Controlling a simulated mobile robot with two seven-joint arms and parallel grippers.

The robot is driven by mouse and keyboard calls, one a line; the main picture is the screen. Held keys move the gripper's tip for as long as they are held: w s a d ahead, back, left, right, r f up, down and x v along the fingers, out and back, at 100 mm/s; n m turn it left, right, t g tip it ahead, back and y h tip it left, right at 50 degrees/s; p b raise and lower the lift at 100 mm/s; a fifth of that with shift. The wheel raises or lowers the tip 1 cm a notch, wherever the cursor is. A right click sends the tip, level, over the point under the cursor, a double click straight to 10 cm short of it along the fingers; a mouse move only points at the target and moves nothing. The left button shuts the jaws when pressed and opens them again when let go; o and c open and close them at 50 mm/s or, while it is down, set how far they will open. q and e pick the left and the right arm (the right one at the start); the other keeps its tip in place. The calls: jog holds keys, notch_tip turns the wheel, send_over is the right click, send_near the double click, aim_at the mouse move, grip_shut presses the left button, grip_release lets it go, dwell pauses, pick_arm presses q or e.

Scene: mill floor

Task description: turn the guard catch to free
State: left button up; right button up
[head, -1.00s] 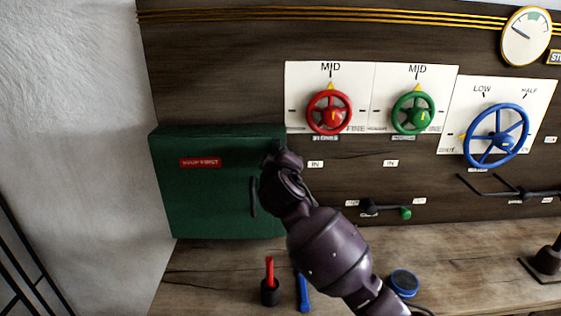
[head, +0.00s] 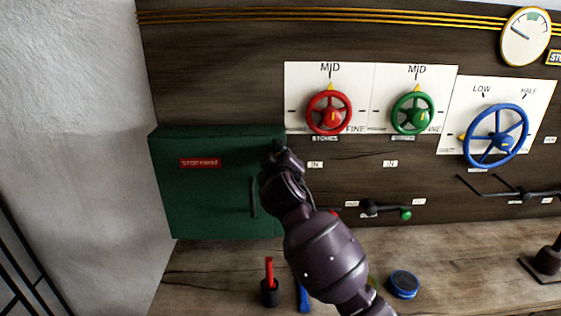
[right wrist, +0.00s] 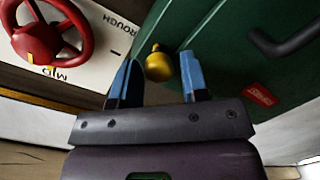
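The guard is a green box (head: 205,205) with a dark handle and a red label, mounted at the left of the panel. The catch appears to be the yellow knob (right wrist: 158,66) on the green surface in the right wrist view; my right arm hides it in the head view. My right gripper (right wrist: 157,74) is open, its blue-faced fingers on either side of the knob with a gap at each side. I cannot tell how deep the knob lies between them. In the head view the right gripper (head: 277,158) is at the box's right edge. My left gripper is out of view.
A red wheel (head: 330,112), a green wheel (head: 411,115) and a blue wheel (head: 496,136) are on the panel to the right. A green-tipped lever (head: 385,209) is below.

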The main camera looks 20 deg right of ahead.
jog(key=shift+o, duration=1)
jog(key=shift+s, duration=0.15)
jog(key=v, duration=1)
jog(key=shift+s, duration=0.25)
jog(key=shift+a, duration=0.1)
jog(key=shift+r, duration=0.15)
